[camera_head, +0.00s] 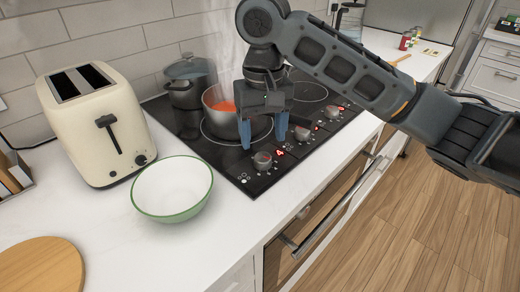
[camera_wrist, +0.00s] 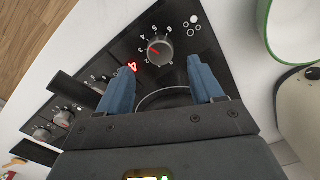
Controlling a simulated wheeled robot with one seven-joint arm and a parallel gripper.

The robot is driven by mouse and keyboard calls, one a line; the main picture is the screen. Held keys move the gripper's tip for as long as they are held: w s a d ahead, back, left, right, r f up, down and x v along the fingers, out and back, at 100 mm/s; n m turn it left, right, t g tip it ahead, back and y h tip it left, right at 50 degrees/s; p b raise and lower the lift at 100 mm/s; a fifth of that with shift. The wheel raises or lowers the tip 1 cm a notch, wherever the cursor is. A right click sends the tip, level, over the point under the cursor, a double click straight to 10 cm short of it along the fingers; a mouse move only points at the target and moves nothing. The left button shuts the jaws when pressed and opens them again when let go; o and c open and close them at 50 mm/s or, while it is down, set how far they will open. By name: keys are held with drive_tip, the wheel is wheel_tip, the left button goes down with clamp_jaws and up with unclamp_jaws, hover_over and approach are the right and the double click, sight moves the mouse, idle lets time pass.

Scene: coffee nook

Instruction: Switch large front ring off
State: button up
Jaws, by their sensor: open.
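A black cooktop (camera_head: 211,157) has a row of knobs along its front edge. The nearest knob (camera_head: 262,160) has a red lit "4" (camera_head: 279,153) beside it. In the wrist view this knob (camera_wrist: 159,50) shows a red pointer line and a printed number scale, with the lit "4" (camera_wrist: 132,67) beside it. The ring (camera_wrist: 165,97) behind it is partly hidden by my gripper. My gripper (camera_head: 265,146) is open and empty, its blue fingers pointing down above the front of the cooktop. In the wrist view its fingertips (camera_wrist: 159,66) lie either side of the knob's lower edge, apart from it.
A pot with red contents (camera_head: 218,97) stands just behind my gripper, on the cooktop. A lidded dark pot (camera_head: 187,82) stands at the back. A green-rimmed bowl (camera_head: 172,190) and a cream toaster (camera_head: 96,125) are left of the cooktop. Other knobs (camera_head: 302,133) continue rightward.

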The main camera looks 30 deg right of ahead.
sight(263, 157)
drive_tip(key=shift+f+b, duration=0.35)
drive_tip(key=shift+f, duration=2.45)
drive_tip(key=shift+c, duration=0.2)
drive_tip(key=c, duration=1)
